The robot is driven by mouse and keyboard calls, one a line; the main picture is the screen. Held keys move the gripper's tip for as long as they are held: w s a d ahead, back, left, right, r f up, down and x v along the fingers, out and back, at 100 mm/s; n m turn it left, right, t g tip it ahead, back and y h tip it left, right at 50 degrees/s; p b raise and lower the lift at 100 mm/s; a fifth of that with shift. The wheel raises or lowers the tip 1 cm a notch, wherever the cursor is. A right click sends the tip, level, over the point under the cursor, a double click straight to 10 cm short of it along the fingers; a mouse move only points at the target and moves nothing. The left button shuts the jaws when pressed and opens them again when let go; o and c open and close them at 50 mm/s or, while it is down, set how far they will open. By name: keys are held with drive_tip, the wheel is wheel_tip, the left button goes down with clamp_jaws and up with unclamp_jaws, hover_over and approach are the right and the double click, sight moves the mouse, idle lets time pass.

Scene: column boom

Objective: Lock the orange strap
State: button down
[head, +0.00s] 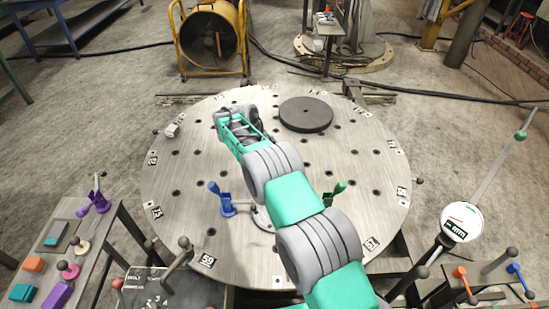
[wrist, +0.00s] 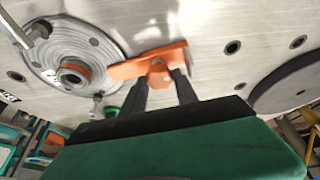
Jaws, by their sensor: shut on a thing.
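The orange strap (wrist: 130,69) is a flat bar seen in the wrist view, lying across the metal round table (head: 185,185). Its left end reaches the rim of a grey ribbed disc (wrist: 55,58), which has an orange ring (wrist: 73,77) at its centre. My gripper (wrist: 160,79) is shut on the small orange knob in the middle of the strap, one dark finger on each side. In the head view my arm stretches over the table and hides the strap, and the fingertips cannot be made out.
A dark round plate (head: 306,114) lies on the table, right of my gripper. A blue clamp (head: 222,198) and a green clamp (head: 336,192) stand near its front. A side bench (head: 70,250) with coloured parts stands left. A round white gauge (head: 461,222) stands right.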

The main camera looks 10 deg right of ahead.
drive_tip(key=shift+m+p, duration=0.4)
drive_tip(key=shift+p, duration=0.1)
drive_tip(key=c, duration=1.2)
unclamp_jaws()
drive_tip(key=shift+c, duration=0.2)
drive_tip(key=p+v, duration=0.8)
drive_tip(key=p, duration=0.2)
drive_tip(key=shift+p, duration=0.4)
drive_tip(key=shift+w+f, duration=0.1)
